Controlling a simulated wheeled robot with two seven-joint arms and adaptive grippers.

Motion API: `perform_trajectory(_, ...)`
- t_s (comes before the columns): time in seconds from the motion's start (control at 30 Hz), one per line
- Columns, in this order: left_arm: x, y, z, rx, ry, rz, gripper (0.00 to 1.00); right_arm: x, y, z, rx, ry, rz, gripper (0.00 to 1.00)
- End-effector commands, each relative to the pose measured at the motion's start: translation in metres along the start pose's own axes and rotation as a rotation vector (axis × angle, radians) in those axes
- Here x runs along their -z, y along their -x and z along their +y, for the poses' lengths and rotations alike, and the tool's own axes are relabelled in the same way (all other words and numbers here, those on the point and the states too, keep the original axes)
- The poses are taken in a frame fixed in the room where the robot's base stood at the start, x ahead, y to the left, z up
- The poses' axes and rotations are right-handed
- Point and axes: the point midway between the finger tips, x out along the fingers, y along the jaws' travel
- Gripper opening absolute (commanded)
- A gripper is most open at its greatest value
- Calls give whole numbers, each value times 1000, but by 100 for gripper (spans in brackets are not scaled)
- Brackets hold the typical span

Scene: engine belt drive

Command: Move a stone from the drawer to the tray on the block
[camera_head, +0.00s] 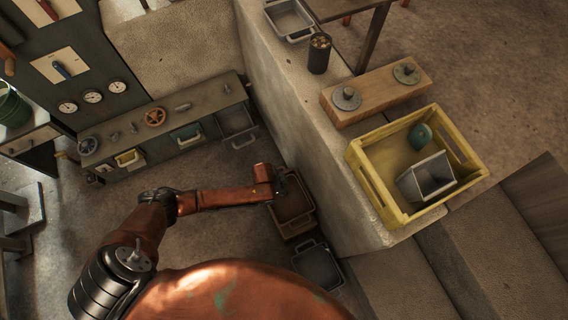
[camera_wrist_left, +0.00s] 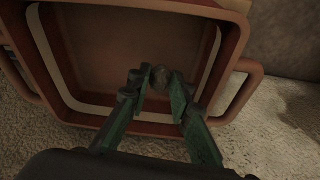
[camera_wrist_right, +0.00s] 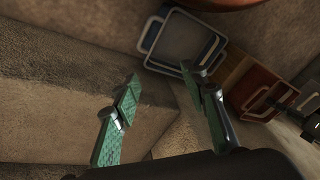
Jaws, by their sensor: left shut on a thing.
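The stone (camera_wrist_left: 161,76) is a small dark rounded lump between my left fingertips in the left wrist view. My left gripper (camera_wrist_left: 157,82) is shut on it, inside the rim of the orange-brown drawer (camera_wrist_left: 120,122). In the head view my left gripper (camera_head: 281,184) is over this drawer (camera_head: 299,232), and the stone cannot be made out. A grey tray (camera_head: 291,32) sits on the far end of the long pale block (camera_head: 290,95). My right gripper (camera_wrist_right: 160,76) is open and empty in the right wrist view.
A yellow crate (camera_head: 376,187) on the block holds a grey metal bin and a teal object. A wooden plank (camera_head: 376,93) with two metal discs and a dark canister (camera_head: 319,55) stand nearby. A grey drawer (camera_head: 318,266) lies beside the brown one.

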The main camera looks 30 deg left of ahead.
Motion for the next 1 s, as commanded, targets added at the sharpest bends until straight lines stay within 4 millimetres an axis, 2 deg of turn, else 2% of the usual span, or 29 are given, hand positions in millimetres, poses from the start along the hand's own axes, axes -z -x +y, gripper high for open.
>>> perform_trajectory(0.03,-5,-12,2,-5,1,-5,0,0,-12,-2,10,-2,16,40)
perform_trajectory(0.13,-7,-19,2,-4,1,-4,0,6,-21,-6,22,-3,55,40)
perform_trajectory(0.6,-7,-23,1,-2,1,-2,0,11,-24,-8,30,-5,81,40)
perform_trajectory(0.63,-7,-23,1,-1,0,-2,20,11,-24,-8,30,-5,83,40)
perform_trajectory(0.87,-7,-22,1,-1,0,-2,36,11,-24,-9,31,-5,83,40)
perform_trajectory(1.0,-7,-22,1,-1,0,-2,36,11,-24,-9,31,-5,82,40)
